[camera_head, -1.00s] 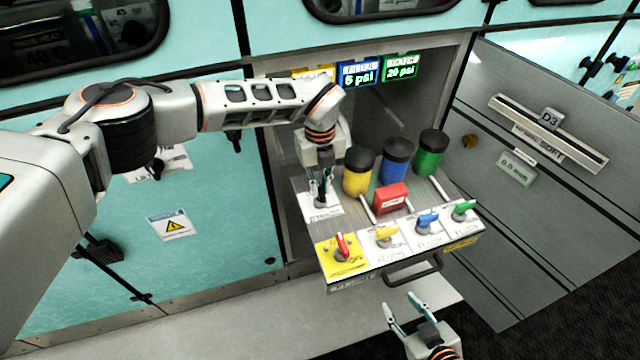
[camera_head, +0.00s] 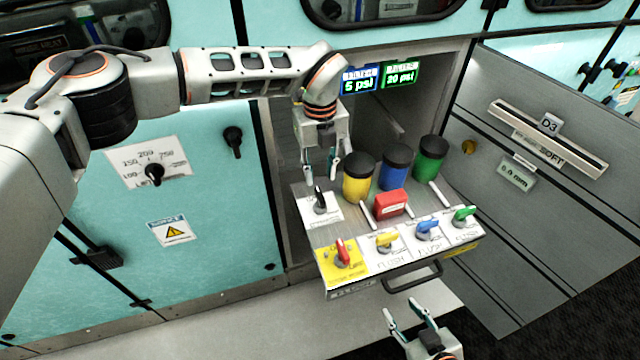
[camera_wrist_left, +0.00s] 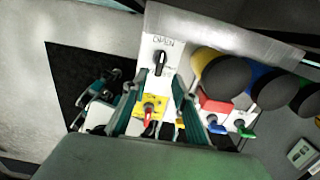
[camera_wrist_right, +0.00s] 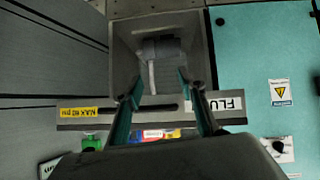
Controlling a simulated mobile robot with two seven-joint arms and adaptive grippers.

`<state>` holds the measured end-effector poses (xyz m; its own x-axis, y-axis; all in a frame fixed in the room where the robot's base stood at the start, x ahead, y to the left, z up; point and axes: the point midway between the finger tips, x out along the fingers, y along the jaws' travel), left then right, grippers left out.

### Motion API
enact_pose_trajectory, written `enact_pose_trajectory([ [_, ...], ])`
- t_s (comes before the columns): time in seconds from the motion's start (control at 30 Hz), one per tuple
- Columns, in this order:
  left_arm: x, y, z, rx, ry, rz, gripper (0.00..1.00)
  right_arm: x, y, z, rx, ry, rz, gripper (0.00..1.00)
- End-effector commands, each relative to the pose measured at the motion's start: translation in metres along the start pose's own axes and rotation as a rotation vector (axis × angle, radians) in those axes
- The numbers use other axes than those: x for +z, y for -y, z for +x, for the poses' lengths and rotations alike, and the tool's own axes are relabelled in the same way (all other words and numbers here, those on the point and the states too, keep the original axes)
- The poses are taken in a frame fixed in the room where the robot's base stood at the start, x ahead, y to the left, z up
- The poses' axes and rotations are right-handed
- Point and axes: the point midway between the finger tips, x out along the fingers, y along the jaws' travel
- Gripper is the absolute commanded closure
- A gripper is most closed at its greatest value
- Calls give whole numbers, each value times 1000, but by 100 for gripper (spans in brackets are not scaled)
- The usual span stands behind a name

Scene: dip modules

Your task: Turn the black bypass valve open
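The black bypass valve (camera_head: 320,201) sits on a white label plate at the left back of the pulled-out drawer panel. Its handle points towards the back in the head view. In the left wrist view the black valve (camera_wrist_left: 132,64) lies beside printed text that looks like "OPEN". My left gripper (camera_head: 321,172) is open and empty, a little above and behind the valve, apart from it. My right gripper (camera_head: 400,306) is open and empty in front of the drawer.
Yellow (camera_head: 357,180), blue (camera_head: 394,168) and green (camera_head: 430,160) canisters with black lids stand right of the valve. A red block (camera_head: 390,204) lies before them. Red, yellow, blue and green valves line the front edge, above a drawer handle (camera_head: 412,277).

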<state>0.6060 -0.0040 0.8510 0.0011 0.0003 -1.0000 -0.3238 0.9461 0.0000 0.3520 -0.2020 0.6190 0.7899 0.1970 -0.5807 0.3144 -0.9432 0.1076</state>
Motion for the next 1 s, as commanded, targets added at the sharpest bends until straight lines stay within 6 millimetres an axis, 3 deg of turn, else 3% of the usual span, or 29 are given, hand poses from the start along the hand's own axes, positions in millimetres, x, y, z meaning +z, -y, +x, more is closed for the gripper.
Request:
enact_pose_trajectory([
  [0.1,0,0,-22,-1,1,0,72,0,0,0,0,0,1,60],
  [0.33,0,0,-44,0,-1,0,72,0,0,0,0,0,1,60],
  [0.87,-1,0,-46,0,-2,0,72,0,1,0,-1,-1,2,60],
  [1.0,-18,8,-35,-28,-51,29,72,-1,1,0,-1,-2,2,60],
])
